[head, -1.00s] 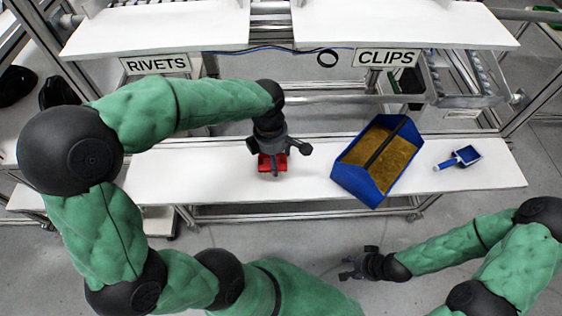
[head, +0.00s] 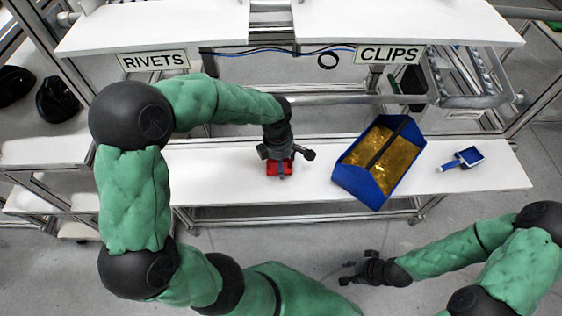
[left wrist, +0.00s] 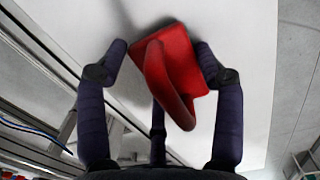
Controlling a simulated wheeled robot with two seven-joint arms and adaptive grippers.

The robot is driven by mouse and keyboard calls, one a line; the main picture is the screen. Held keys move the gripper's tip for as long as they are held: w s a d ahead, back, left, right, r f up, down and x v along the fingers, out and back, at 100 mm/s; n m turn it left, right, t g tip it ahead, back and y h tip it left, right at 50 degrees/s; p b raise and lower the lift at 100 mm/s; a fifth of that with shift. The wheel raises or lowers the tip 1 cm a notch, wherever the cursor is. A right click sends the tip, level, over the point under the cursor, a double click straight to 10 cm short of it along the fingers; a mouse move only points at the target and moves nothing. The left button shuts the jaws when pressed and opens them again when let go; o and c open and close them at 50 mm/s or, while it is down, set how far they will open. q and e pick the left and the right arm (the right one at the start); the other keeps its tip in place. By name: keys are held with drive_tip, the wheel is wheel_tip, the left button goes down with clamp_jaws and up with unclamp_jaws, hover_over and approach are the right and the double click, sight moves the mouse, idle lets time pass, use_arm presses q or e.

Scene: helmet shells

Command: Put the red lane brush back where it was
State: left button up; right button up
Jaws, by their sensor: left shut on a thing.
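The red lane brush (head: 281,169) is a small red block with a raised, curved handle. It is over the white bench, left of the blue bin; I cannot tell whether it touches the bench top. My left gripper (head: 278,157) points down on it and is shut on it. In the left wrist view, the red brush (left wrist: 178,68) sits tilted between the dark fingers of my left gripper (left wrist: 162,70). My right gripper (head: 347,272) is open and empty, low in front of the bench and over the floor.
A blue bin (head: 351,181) with gold contents and a dark bar stands right of the brush. A blue scoop (head: 468,157) lies farther right. RIVETS (head: 154,61) and CLIPS (head: 389,54) signs hang below the upper shelf. The white bench (head: 225,180) is clear left of the brush.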

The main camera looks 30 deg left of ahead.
use_arm(q)
drive_tip(key=shift+f, duration=0.2)
drive_tip(key=o, duration=1.6)
drive_tip(key=shift+c, duration=0.2)
drive_tip(key=shift+r, duration=0.1)
drive_tip(key=shift+r, duration=0.15)
wheel_tip(320, 180, up, 7)
drive_tip(key=shift+s+a+r+p, duration=0.15)
drive_tip(key=shift+r+p, duration=0.05)
drive_tip(key=shift+p, duration=0.55)
